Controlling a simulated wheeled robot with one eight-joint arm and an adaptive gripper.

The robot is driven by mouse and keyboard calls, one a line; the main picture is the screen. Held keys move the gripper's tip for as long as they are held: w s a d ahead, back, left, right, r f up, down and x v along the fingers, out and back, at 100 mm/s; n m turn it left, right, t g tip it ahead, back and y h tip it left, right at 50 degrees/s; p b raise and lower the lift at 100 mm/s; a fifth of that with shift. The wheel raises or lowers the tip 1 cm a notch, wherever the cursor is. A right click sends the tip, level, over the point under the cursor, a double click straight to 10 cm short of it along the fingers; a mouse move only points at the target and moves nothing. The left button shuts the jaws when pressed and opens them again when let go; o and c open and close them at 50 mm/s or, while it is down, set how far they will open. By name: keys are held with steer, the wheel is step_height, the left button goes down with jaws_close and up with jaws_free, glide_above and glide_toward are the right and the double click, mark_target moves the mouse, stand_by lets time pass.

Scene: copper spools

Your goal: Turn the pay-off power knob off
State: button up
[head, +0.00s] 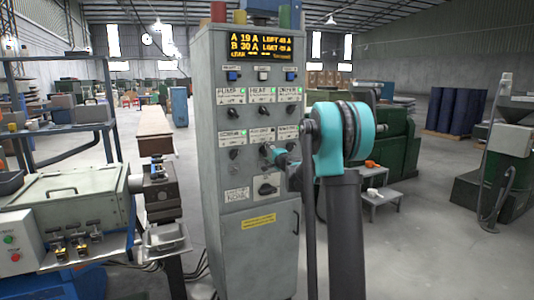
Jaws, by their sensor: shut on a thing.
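The grey control cabinet (235,254) stands upright in the middle of the head view. Its front carries two rows of small black knobs under white labels, and a larger black rotary switch (267,188) below. The labels are too small to read surely, so I cannot tell which one says pay-off. My gripper (267,151), teal and dark, reaches the panel from the right. It is shut on the middle knob of the lower row (263,147). The fingers and my arm hide most of that knob and part of the panel's right side.
A lit display (262,46) and push buttons sit at the cabinet top. A machine with a metal box (65,199) stands close at left. A green machine (395,143) and small grey steps (380,190) stand behind my arm at right. Open floor lies at right front.

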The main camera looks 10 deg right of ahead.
steer(key=shift+m, duration=0.6)
steer(key=o, duration=1.2)
steer(key=shift+c, duration=0.2)
